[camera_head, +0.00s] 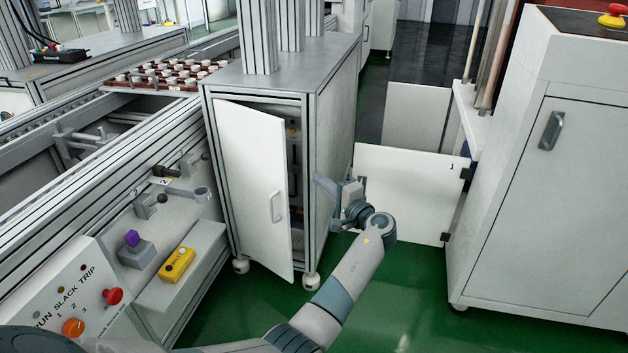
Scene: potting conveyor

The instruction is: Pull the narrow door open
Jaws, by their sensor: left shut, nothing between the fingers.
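The narrow white door (252,190) is on the front of a grey metal cabinet (338,110) in the head view. It is hinged at its left side and stands ajar. A dark gap with parts inside shows along its right edge. Its upright handle (275,206) is near that edge. My left gripper (322,184) is shut and empty. In the picture it is to the right of the door and handle, in front of the cabinet's right side, and apart from the handle. My right gripper is not in view.
A low white panel marked 1 (405,188) stands behind my left wrist. A large white cabinet (545,190) is at the right. A control panel with knobs (75,305) and a shelf with a yellow box (177,264) are left. Green floor (400,300) is clear between.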

